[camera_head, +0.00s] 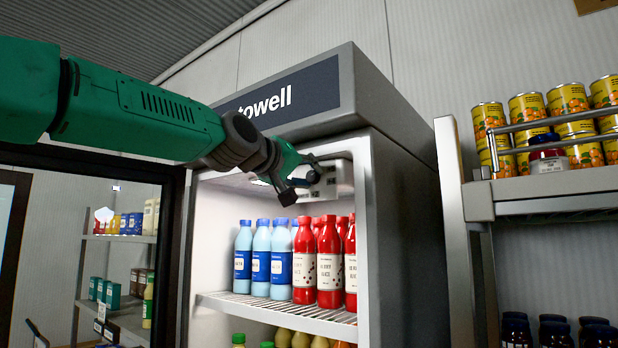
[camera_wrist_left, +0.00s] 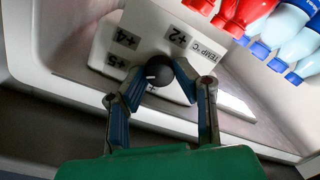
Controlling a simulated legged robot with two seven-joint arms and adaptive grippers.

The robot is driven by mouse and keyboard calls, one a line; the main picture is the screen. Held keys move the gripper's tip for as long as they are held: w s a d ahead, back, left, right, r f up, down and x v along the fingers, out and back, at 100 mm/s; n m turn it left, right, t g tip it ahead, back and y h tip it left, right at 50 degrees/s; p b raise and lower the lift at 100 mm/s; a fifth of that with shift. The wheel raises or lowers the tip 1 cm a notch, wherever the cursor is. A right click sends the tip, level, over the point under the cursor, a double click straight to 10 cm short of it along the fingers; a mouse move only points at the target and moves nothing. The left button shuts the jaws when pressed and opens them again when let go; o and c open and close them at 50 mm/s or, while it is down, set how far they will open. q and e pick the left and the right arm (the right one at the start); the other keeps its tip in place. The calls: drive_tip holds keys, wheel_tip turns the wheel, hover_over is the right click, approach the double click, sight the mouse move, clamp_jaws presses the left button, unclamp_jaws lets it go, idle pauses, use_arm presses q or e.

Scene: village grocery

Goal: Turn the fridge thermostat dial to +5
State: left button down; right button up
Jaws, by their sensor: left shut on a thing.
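The thermostat box (camera_head: 338,178) is a pale box high inside the open fridge (camera_head: 362,250), on its right wall. In the left wrist view its white face (camera_wrist_left: 142,42) carries the labels +2, +4, +5 and TEMP °C. The black round dial (camera_wrist_left: 158,68) sits between the fingertips of my left gripper (camera_wrist_left: 160,76), which is shut on it. A small light mark shows on the dial near its left side; its exact setting is hard to read. In the head view my left gripper (camera_head: 298,180) reaches in from the left and hides the dial. My right gripper is not in view.
Blue-capped bottles (camera_head: 261,258) and red bottles (camera_head: 330,262) stand on the fridge shelf (camera_head: 290,316) below the box. The open glass door (camera_head: 95,240) is at the left. A metal rack (camera_head: 560,185) with yellow cans (camera_head: 568,98) stands at the right.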

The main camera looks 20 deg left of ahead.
use_arm(q)
drive_tip(key=shift+f, duration=0.2)
drive_tip(key=c, duration=1.4)
unclamp_jaws()
drive_tip(key=shift+o, duration=0.6)
drive_tip(key=shift+w, duration=0.1)
drive_tip(key=shift+r, duration=0.15)
